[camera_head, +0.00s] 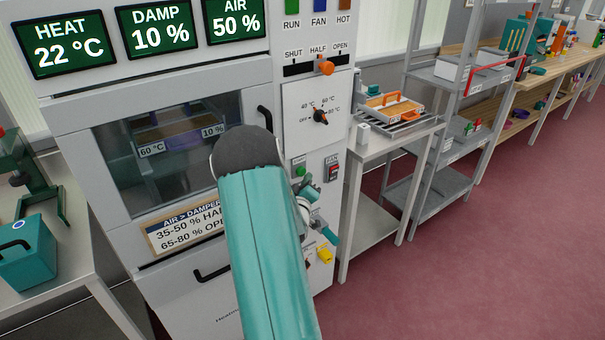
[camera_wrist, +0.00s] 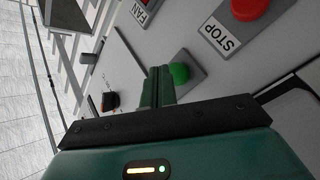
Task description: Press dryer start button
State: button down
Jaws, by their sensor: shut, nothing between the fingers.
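The dryer (camera_head: 200,84) is a tall pale cabinet with a window and a control panel on its right side. Its green start button (camera_wrist: 179,73) sits on a grey plate in the wrist view. The green button (camera_head: 300,171) also shows in the head view, just right of my arm. My gripper (camera_wrist: 159,70) is shut and empty, its teal fingertips beside the green button, to its left in the wrist view. I cannot tell whether they touch the button or panel. In the head view my teal arm hides part of the window and lower panel.
The red stop button (camera_wrist: 250,8) is close by in the wrist view. A fan switch (camera_head: 333,171), a black temperature knob (camera_head: 320,116) and an orange damper slider (camera_head: 326,67) are on the panel. A side table (camera_head: 375,152) stands at right; the red floor (camera_head: 450,270) is open there.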

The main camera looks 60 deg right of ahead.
jog(key=shift+w, duration=0.15)
jog(key=shift+w+d, duration=0.15)
jog(key=shift+w, duration=0.15)
jog(key=shift+w+d, duration=0.3)
jog(key=shift+w, duration=0.15)
dwell(0.9)
dwell(0.4)
jog(key=shift+s+a, duration=0.5)
jog(key=shift+s, duration=0.35)
jog(key=shift+s+a, duration=0.4)
jog(key=shift+s, duration=0.35)
jog(key=shift+s+a, duration=0.35)
jog(key=shift+s, duration=0.4)
jog(key=shift+s+a, duration=0.4)
jog(key=shift+s, duration=0.35)
